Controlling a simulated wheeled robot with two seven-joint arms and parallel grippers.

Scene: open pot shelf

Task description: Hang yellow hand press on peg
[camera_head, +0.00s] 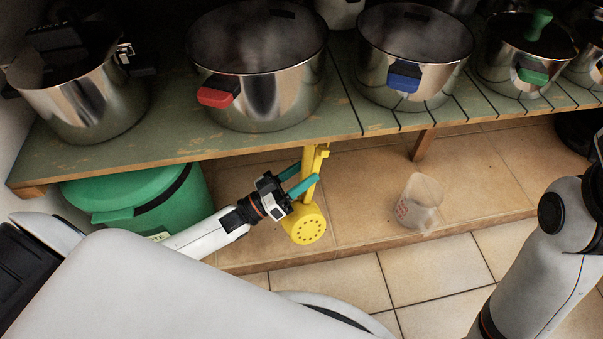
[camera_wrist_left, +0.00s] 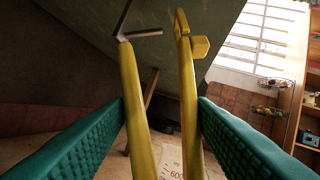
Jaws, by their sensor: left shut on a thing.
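The yellow hand press (camera_head: 304,226) hangs below the front of the green shelf, its round perforated end down. My left gripper (camera_head: 308,174) is shut on its handles, with a teal finger on each side. In the left wrist view the two yellow handles (camera_wrist_left: 189,95) rise between the teal fingers toward the shelf's underside. A thin grey bent metal peg (camera_wrist_left: 140,35) shows there, close to the tip of the left handle; I cannot tell whether they touch. The peg cannot be made out in the head view. My right gripper is out of view.
The shelf (camera_head: 180,145) carries several steel pots, including one with a red grip (camera_head: 262,95). Below stand a green bin (camera_head: 135,200) at left and a clear measuring cup (camera_head: 420,200) at right. A wooden support (camera_head: 422,146) stands behind. Tiled floor between them is clear.

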